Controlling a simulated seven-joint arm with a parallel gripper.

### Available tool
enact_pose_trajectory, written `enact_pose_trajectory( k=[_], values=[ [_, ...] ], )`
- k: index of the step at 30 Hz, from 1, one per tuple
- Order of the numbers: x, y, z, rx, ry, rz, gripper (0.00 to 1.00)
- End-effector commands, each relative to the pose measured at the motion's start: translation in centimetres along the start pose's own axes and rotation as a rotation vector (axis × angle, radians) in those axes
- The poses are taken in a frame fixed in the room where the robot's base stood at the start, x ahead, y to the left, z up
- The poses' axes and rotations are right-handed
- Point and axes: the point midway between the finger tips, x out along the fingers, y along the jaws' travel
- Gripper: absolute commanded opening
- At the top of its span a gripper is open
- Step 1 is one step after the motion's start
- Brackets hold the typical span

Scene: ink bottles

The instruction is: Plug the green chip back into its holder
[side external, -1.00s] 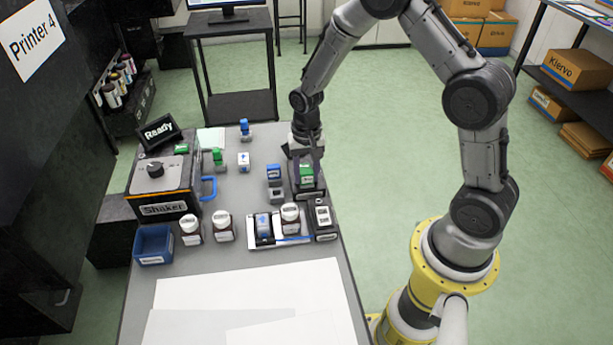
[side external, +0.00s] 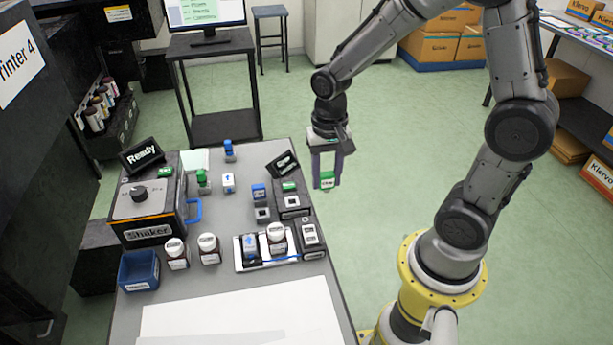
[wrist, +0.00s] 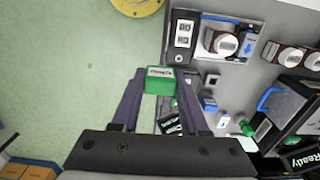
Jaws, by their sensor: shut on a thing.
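My gripper (side external: 326,181) is shut on a green chip (side external: 327,177) with a white label, held in the air off the table's right edge. In the wrist view the green chip (wrist: 160,83) sits between the fingertips, over the floor beside the table edge. A dark holder block (side external: 293,206) stands on the table to the left of the gripper. It has a pale socket on its near part and another green piece (side external: 289,187) at its far part. A second dark block (side external: 311,238) with two pale sockets stands nearer; it also shows in the wrist view (wrist: 182,44).
A black tilted display (side external: 283,164) stands behind the holder. Blue-topped pieces (side external: 260,192) are to its left. A white tray (side external: 241,265) holds a bottle and a blue item. The shaker (side external: 147,212) and two bottles stand left. White sheets cover the near table.

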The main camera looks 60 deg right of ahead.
Motion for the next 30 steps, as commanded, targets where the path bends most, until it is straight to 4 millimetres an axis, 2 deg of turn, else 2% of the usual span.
enact_pose_trajectory(
  k=[3, 9, 30],
  values=[
    [-0.8, 1.1, 1.4, 0.0, 0.003, -0.002, 0.0],
    [-1.6, 2.1, 2.6, 0.0, 0.001, -0.001, 0.0],
    [-4.5, 2.2, 2.9, 0.0, 0.001, -0.001, 0.0]
  ],
)
